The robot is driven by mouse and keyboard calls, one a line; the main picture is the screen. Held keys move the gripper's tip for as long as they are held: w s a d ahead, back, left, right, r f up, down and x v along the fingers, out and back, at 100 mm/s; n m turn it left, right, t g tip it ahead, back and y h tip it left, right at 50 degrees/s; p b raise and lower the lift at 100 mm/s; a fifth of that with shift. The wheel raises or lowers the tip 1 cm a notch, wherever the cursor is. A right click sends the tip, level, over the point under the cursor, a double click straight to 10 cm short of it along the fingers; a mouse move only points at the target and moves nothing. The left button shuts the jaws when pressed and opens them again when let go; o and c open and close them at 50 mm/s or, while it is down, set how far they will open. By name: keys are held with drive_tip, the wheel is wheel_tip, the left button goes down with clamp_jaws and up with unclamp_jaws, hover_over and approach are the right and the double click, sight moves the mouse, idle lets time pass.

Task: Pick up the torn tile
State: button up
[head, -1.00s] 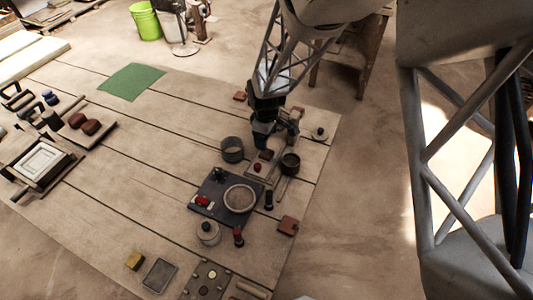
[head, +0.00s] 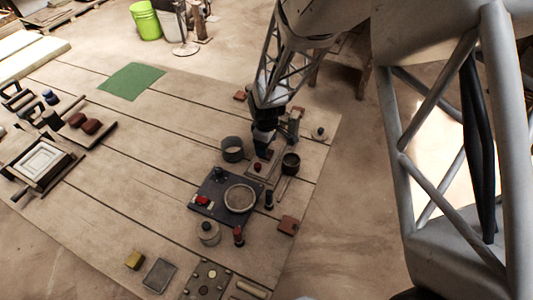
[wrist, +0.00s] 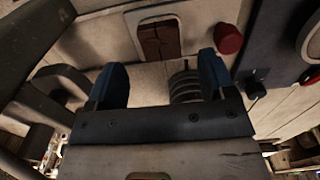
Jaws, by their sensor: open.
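A dark red-brown tile (wrist: 160,40) lies on a pale board with a slot-like frame in the wrist view, just ahead of my fingertips. A line runs across its face; I cannot tell whether this is a tear. In the head view my gripper (head: 262,148) hangs low over the small board beside the press, and covers most or all of that tile.
A red knob (wrist: 229,38) stands right of the tile. A grey cup (head: 232,150), a dark pot (head: 290,163) and the press plate (head: 212,182) with its round dish crowd around my gripper. The table's middle is clear.

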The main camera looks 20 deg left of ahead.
drive_tip(key=shift+f, duration=2)
drive_tip(key=shift+c, duration=0.2)
drive_tip(key=c, duration=1)
drive_tip(key=shift+r, duration=0.1)
wheel_tip(320, 180, up, 18)
drive_tip(key=shift+f, duration=0.1)
